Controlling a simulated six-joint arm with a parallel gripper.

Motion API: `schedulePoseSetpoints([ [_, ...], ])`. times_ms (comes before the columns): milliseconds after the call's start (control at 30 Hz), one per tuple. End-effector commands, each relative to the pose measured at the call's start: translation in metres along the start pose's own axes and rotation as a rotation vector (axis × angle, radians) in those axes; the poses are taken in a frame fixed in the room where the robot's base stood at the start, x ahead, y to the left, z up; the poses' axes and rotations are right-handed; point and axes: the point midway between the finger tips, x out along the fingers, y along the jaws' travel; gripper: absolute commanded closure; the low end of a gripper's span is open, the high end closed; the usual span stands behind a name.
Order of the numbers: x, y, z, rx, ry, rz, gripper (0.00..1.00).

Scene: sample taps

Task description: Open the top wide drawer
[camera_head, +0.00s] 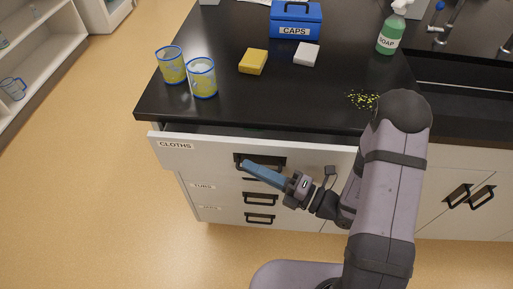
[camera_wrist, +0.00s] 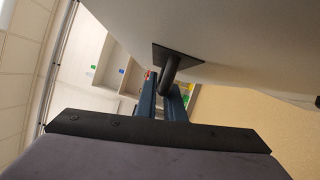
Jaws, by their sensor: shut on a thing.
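The top wide drawer (camera_head: 215,152), with a white front labelled CLOTHS, stands out from the cabinet under the black counter in the head view. A dark gap shows above its front. Its black handle (camera_wrist: 171,75) shows in the wrist view, one post running down between the blue fingers. My gripper (camera_head: 246,164) is at this handle, shut on it. The fingers also show in the wrist view (camera_wrist: 163,98). The drawer's inside is mostly hidden.
On the counter (camera_head: 300,95) are two blue-rimmed beakers (camera_head: 202,78), a yellow sponge (camera_head: 253,62), a white block (camera_head: 306,54), a blue CAPS box (camera_head: 295,20), a green soap bottle (camera_head: 390,38) and yellow bits (camera_head: 363,99). Lower drawers (camera_head: 230,196) sit below. Floor at left is clear.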

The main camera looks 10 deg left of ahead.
Motion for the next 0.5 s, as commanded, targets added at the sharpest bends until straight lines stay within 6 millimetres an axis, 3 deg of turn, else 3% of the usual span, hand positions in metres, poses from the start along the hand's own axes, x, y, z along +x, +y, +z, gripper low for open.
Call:
schedulePoseSetpoints([
  [100,-0.012,0.007,-0.028,0.018,0.001,-0.013,1.0],
  [500,-0.028,0.013,-0.067,0.009,-0.001,-0.014,1.0],
])
